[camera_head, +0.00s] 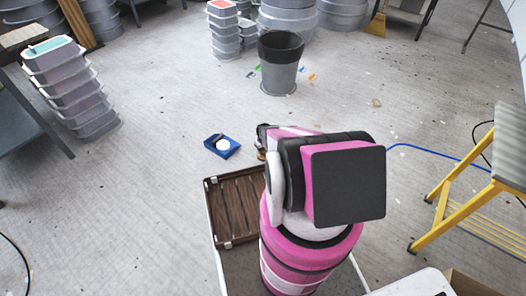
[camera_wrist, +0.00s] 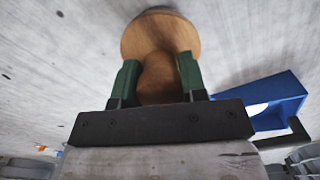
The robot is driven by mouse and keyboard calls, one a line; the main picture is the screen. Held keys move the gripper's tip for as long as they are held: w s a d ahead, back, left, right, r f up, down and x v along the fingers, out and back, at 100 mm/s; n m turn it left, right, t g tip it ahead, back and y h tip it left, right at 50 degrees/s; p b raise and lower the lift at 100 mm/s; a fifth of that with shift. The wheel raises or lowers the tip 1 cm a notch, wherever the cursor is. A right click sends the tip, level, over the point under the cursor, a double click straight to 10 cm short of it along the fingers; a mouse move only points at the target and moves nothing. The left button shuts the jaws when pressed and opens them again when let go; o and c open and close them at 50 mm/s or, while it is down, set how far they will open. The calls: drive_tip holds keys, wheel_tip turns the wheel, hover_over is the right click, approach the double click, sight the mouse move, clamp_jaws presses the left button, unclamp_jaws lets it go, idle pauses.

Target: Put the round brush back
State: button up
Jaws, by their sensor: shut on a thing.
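The round brush (camera_wrist: 158,35) has a round wooden body and a wooden grip. My gripper (camera_wrist: 158,78) is shut on that grip, with one green finger on each side. The brush's bristles are not seen. In the head view, a little of the brush (camera_head: 261,154) shows below my gripper (camera_head: 263,134), left of my arm, which hides most of it. A small blue tray (camera_head: 211,149) with a white round thing in it lies on the floor just left of the gripper. The tray also shows right of the gripper in the wrist view (camera_wrist: 283,92).
A grey bin (camera_head: 279,79) with a black rim stands beyond my arm, with small coloured scraps around it. Stacked grey tubs (camera_head: 80,95) stand at left. A yellow-legged step (camera_head: 470,200) and a blue hose (camera_head: 425,151) are at right. Floor around the tray is mostly clear.

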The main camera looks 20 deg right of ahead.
drive_tip(key=shift+f, duration=0.2)
drive_tip(key=o, duration=0.9)
wheel_tip(320, 180, up, 12)
drive_tip(key=shift+f, duration=0.25)
wheel_tip(320, 180, up, 7)
hover_over(261, 157)
drive_tip(key=s+a+r+m, duration=0.1)
drive_tip(key=s+a+r, duration=0.2)
drive_tip(key=s+r, duration=0.3)
drive_tip(key=s+a+r+m, duration=0.1)
drive_tip(key=s+a+r, duration=0.2)
drive_tip(key=s+r, duration=0.4)
drive_tip(key=s+a+r, duration=0.4)
drive_tip(key=s+r, duration=0.2)
drive_tip(key=r, duration=1.2)
drive_tip(key=shift+s+m, duration=0.2)
drive_tip(key=shift+m, duration=0.2)
